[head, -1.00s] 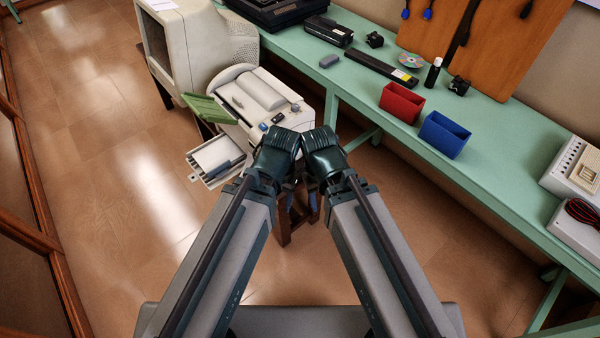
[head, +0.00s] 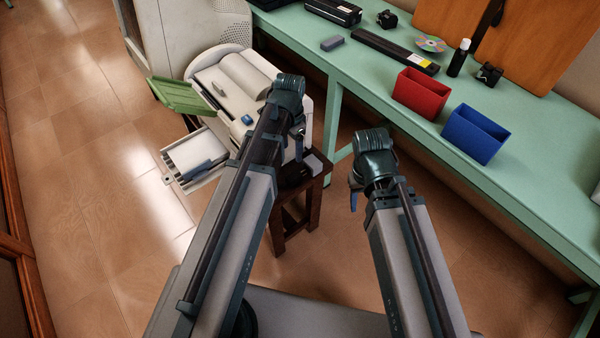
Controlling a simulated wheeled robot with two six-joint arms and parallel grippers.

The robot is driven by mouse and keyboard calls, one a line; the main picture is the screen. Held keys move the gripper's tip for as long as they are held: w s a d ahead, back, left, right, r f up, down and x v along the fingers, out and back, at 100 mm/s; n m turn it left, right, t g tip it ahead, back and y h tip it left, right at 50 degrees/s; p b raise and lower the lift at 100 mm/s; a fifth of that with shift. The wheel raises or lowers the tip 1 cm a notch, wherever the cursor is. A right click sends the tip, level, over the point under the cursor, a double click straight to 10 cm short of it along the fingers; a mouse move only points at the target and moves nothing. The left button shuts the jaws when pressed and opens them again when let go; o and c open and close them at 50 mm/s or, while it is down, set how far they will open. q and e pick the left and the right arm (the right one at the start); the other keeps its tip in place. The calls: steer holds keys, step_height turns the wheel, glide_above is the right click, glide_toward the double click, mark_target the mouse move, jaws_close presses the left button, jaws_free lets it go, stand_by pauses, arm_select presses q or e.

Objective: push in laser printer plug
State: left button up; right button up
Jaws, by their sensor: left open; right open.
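The laser printer (head: 213,72) is an off-white machine with a green flap (head: 185,95) open on its left and a paper tray (head: 197,158) out at its front. It stands on a dark wooden stool (head: 318,190). I cannot make out its plug for certain; a small grey block (head: 313,163) lies on the stool's right corner. My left gripper (head: 298,140) is over the printer's right side, pointing down, open and partly hidden by its own wrist. My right gripper (head: 354,198) is open and empty, over the floor right of the stool.
A green bench (head: 375,95) runs along the right, carrying a red bin (head: 420,92), a blue bin (head: 473,133), a disc (head: 431,44) and a dark bottle (head: 459,58). A beige monitor (head: 195,30) stands behind the printer. The floor at left is clear.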

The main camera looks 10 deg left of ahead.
mark_target(292, 176)
arm_select(q)
step_height(292, 176, down, 14)
steer(key=b, duration=1.4)
steer(key=shift+r, duration=0.1)
jaws_close()
stand_by(0.7)
